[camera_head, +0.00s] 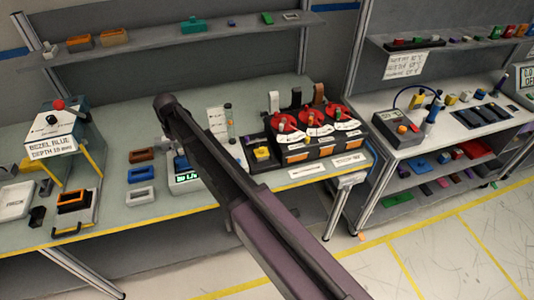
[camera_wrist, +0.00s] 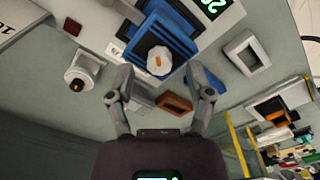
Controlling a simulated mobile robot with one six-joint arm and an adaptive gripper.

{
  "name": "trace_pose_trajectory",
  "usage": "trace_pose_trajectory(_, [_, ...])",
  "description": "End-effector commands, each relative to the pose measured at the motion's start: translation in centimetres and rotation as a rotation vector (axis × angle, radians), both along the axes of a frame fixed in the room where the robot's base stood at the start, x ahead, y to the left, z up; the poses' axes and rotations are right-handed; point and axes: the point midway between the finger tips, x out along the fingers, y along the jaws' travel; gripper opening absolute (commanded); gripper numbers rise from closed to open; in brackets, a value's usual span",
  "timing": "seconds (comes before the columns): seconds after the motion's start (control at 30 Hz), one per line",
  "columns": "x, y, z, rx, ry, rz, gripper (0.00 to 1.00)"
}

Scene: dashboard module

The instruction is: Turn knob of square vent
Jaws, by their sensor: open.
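In the wrist view a blue square part with a pale faceted knob (camera_wrist: 159,60) on it sits on a device with a green lit display (camera_wrist: 212,6). I take the blue square part (camera_wrist: 148,38) to be the square vent, but cannot be sure. My gripper (camera_wrist: 161,92) is open and empty. Its fingertips are apart, below the knob in the picture, with no visible contact. In the head view the display device (camera_head: 186,177) shows partly behind my arm; the knob and my gripper cannot be made out there.
A brown bezel (camera_head: 140,154), a blue bezel (camera_head: 141,173) and a grey bezel (camera_head: 140,195) lie left of the display device. Red-topped dials (camera_head: 284,122) stand to the right. A shelf (camera_head: 160,47) runs above the bench.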

Motion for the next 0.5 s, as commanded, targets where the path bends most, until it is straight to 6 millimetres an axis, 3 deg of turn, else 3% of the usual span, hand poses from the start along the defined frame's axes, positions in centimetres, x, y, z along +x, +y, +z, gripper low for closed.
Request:
trace_pose_trajectory(0.03, [0.0,0.0,0.9,0.000,0.000,-0.001,0.67])
trace_pose_trajectory(0.5, [0.0,0.0,4.8,0.000,0.000,-0.003,0.67])
